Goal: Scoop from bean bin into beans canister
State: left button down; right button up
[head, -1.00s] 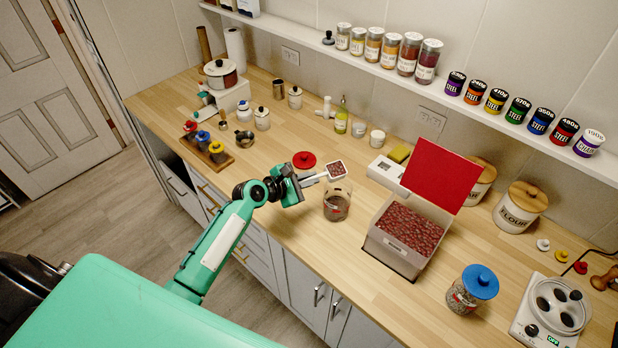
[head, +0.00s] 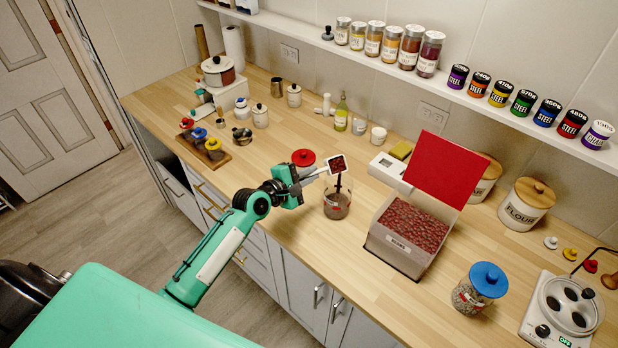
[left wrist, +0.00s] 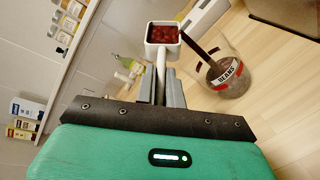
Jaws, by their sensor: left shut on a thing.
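My left gripper (head: 299,181) is shut on the handle of a white square scoop (head: 330,165), also in the left wrist view (left wrist: 150,52). Dark red beans still lie in the scoop, which is tilted. A dark stream of beans falls from it into the clear beans canister (head: 335,211), which stands open on the counter just below. The canister's BEANS label shows in the left wrist view (left wrist: 230,72); some contents lie in its bottom. The bean bin (head: 386,250) stands to the right, full of red beans, its red lid (head: 445,170) raised. My right gripper is out of view.
A red knobbed lid (head: 303,157) lies behind the gripper. A blue-lidded jar (head: 480,290) stands right of the bin, a white multi-well device (head: 562,308) beyond. A scale (head: 389,171) sits behind the canister. The front counter between canister and bin is clear.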

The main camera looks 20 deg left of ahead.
pick_arm(q)
jog(key=shift+s+d+f+m+t+b, duration=0.15)
jog(key=shift+m+t+b, duration=0.2)
jog(key=shift+b, duration=0.45)
jog(key=shift+m+b, duration=0.55)
jog(key=shift+b, duration=0.5)
jog(key=shift+s+d+f+m+t+h+b, duration=0.2)
jog(key=shift+m+t+b, duration=0.4)
jog(key=shift+m+b, duration=1.3)
jog(key=shift+s+d+f+m+t+h+b, duration=0.2)
jog(key=shift+m+t+b, duration=0.45)
jog(key=shift+m+b, duration=1.25)
jog(key=shift+s+d+f+m+t+h+b, duration=0.1)
jog(key=shift+s+d+m+t+h+b, duration=0.35)
jog(key=shift+m+b, duration=1.45)
jog(key=shift+w+a+r+n+t+b, duration=0.15)
jog(key=shift+w+n+t+b, duration=0.1)
jog(key=shift+n+b, duration=0.25)
notch_tip(320, 180, up, 4)
jog(key=p, duration=0.4)
